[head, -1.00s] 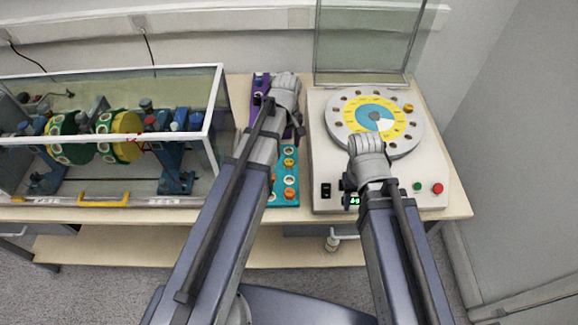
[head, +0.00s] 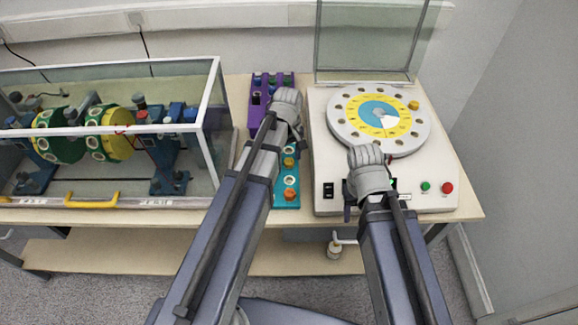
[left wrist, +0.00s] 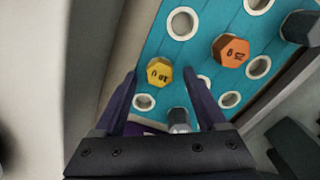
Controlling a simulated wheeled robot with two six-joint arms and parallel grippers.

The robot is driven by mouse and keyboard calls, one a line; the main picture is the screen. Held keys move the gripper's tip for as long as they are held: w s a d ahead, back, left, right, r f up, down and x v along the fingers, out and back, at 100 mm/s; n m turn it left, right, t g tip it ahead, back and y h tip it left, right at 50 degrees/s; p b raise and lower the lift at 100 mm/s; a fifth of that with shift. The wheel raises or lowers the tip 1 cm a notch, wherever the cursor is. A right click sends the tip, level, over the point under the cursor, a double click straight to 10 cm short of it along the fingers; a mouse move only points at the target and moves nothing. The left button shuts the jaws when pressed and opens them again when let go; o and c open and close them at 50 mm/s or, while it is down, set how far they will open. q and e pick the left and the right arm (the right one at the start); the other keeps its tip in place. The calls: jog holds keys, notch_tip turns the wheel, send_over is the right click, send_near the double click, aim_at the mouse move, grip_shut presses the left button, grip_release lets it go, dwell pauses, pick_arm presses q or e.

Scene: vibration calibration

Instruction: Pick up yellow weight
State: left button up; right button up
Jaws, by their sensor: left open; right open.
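A yellow hexagonal weight (left wrist: 159,72) sits in the teal tray (left wrist: 205,42), and it also shows in the head view (head: 289,161). My left gripper (left wrist: 163,75) is open, with its fingertips on either side of the yellow weight in the left wrist view; contact cannot be told. In the head view my left gripper (head: 287,104) is over the gap between the purple and teal trays, its fingers hidden. Another yellow piece (head: 413,105) sits on the dial's rim. My right gripper (head: 366,165) is open over the front of the white machine; its fingers are hard to see.
An orange weight (left wrist: 230,50) and dark grey weights (left wrist: 300,28) stand in the same tray. A purple rack (head: 259,115) lies behind. A glass-walled rig (head: 214,120) is on the left. The white machine (head: 435,165) with its round dial (head: 340,122) is on the right.

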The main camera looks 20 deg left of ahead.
pick_arm(q)
grip_shut()
dwell(0.5)
jog(key=shift+r, duration=0.15)
pick_arm(e)
jog(key=shift+r, duration=0.2)
